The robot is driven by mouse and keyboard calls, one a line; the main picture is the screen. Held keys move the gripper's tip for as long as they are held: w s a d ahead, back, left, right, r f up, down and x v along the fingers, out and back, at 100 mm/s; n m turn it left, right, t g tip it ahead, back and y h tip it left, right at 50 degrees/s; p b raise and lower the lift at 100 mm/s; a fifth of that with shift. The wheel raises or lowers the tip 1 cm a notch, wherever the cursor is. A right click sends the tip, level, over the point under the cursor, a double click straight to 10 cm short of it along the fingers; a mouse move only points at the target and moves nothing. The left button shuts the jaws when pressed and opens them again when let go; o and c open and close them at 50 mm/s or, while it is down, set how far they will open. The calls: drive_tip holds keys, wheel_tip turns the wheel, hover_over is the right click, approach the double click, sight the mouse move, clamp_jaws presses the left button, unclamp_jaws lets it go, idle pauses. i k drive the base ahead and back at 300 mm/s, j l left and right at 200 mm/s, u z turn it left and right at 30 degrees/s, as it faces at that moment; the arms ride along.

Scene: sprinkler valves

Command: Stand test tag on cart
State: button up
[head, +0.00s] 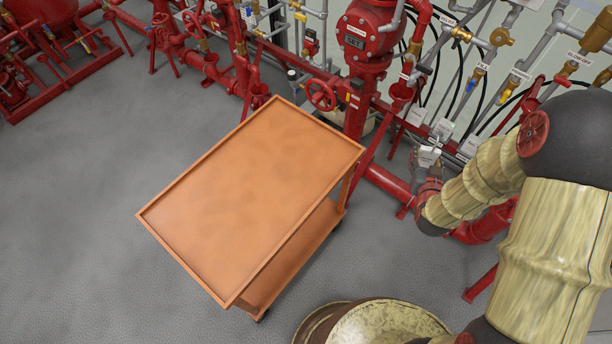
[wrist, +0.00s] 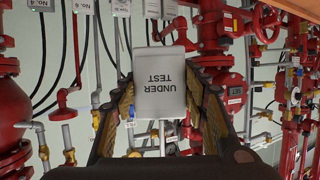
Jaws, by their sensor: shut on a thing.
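The orange cart (head: 255,190) stands in the middle of the head view, with a bare, rimmed top shelf and a lower shelf. My gripper (head: 430,170) is to the right of the cart, near the red pipework. It is shut on the white test tag (head: 428,156). In the wrist view, the tag (wrist: 160,92) sits between the two fingers of my gripper (wrist: 162,75), and its words "UNDER TEST" appear upside down.
Red valves and pipes with grey tubing line the wall behind the cart, including a red handwheel (head: 321,95) close to its far edge. Several small white labels hang on the pipework. The grey floor (head: 80,220) left of the cart is clear.

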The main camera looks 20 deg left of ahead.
sight(261, 186)
drive_tip(key=l+u, duration=0.1)
drive_tip(key=u, duration=2.6)
drive_tip(key=j, duration=0.1)
